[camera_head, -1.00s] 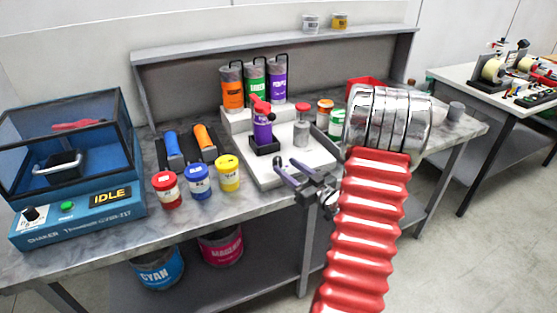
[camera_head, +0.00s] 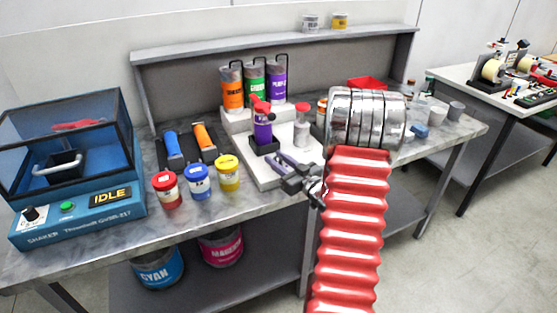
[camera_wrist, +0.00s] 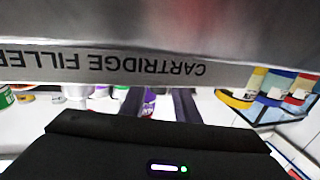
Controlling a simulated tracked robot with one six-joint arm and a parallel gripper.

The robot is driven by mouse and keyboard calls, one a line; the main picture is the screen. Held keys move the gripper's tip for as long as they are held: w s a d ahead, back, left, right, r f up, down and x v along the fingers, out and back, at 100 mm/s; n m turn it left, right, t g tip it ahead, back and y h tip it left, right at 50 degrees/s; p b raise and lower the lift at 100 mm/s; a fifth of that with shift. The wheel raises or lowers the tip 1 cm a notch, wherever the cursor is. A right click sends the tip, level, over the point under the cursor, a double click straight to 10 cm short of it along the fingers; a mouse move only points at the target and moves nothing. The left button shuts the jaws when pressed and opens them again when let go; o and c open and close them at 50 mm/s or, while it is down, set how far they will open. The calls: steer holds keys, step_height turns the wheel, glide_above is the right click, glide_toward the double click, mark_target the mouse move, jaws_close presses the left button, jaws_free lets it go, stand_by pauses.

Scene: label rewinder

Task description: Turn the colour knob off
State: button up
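The cartridge filler (camera_head: 246,163) is a white stepped machine on the bench, with orange, green and purple cylinders at its back. A purple cartridge (camera_head: 263,132) with a red part on top stands in a black holder on its base. I cannot make out a colour knob on the filler for certain. My gripper (camera_head: 275,169) is at the filler's front edge, its fingers apart and empty. In the wrist view the fingers (camera_wrist: 158,102) are spread below the grey panel (camera_wrist: 228,75) lettered CARTRIDGE FILLER, which appears upside down. Any contact with it cannot be told.
Red, blue and yellow jars (camera_head: 200,182) stand left of the filler. A blue shaker (camera_head: 80,205) reading IDLE, with a black knob (camera_head: 33,214), fills the bench's left end. A red-topped bottle (camera_head: 302,125) stands on the filler base. Cups (camera_head: 438,114) stand at the right.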

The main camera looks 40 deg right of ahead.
steer(key=c, duration=0.6)
steer(key=shift+s+d, duration=0.1)
steer(key=shift+d, duration=0.1)
steer(key=shift+c, duration=0.2)
steer(key=shift+a, duration=0.15)
steer(key=shift+h, duration=0.3)
steer(key=shift+m+h, duration=0.3)
steer(key=shift+m, duration=0.1)
steer(key=shift+a+m+g+h, duration=0.15)
steer(key=shift+m+g+h, duration=0.15)
steer(key=shift+m+h, duration=0.85)
steer(key=shift+m+g+h, duration=0.6)
steer(key=shift+m+h, duration=0.2)
steer(key=shift+h, duration=0.6)
steer(key=shift+m+g+h, duration=0.6)
steer(key=shift+m+h, duration=0.15)
steer(key=shift+h, duration=0.6)
steer(key=shift+m+g+h, duration=0.7)
steer(key=shift+h, duration=0.2)
steer(key=shift+m+g+h, duration=0.3)
steer(key=shift+h, duration=0.1)
